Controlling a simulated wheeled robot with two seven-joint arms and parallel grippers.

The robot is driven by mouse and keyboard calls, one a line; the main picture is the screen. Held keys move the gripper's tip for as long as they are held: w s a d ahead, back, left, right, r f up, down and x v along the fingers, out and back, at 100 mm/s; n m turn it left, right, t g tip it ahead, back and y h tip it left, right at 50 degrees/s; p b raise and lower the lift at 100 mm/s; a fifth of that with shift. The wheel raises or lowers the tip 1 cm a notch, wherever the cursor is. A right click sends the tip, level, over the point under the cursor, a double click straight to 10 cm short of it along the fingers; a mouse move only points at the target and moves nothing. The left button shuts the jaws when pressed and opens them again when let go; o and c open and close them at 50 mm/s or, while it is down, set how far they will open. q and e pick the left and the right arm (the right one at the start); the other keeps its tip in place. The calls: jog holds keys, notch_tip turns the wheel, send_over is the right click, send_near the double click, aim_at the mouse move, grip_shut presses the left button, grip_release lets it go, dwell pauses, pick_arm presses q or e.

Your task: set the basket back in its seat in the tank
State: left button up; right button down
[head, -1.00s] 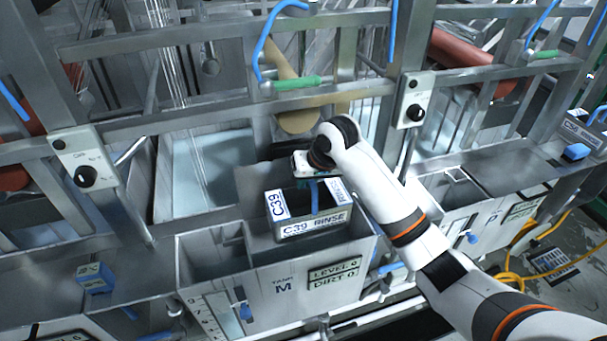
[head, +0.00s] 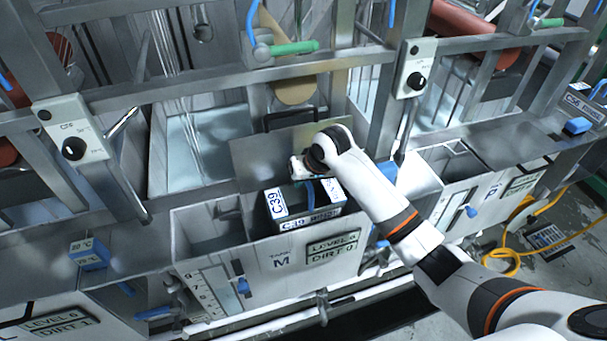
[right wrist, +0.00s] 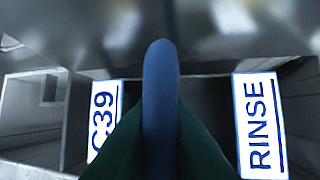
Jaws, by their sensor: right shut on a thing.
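The basket (head: 276,204) is a dark box with white C39 and RINSE labels and a blue handle (head: 312,192). It sits partly inside the right part of tank M (head: 290,275), roughly level, its lower front hidden by the tank wall. My right gripper (head: 306,176) is above it, shut on the handle. In the right wrist view the handle (right wrist: 161,90) runs up the middle, between the C39 label and the RINSE label (right wrist: 262,125). I cannot tell whether the basket touches its seat. My left gripper is out of view.
A metal frame with a switch box (head: 416,75) and a green-handled lever (head: 290,47) stands behind the tank. The left compartment (head: 215,232) of the tank is open. A neighbouring tank (head: 465,190) stands at right. Yellow hoses lie on the floor.

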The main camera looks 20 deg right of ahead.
jog(key=shift+f+b, duration=2.7)
jog(key=shift+f, duration=4)
jog(key=c, duration=1.3)
grip_release()
jog(key=shift+c, duration=0.2)
jog(key=b+v, duration=0.2)
jog(key=v, duration=1)
jog(key=shift+s+d, duration=0.1)
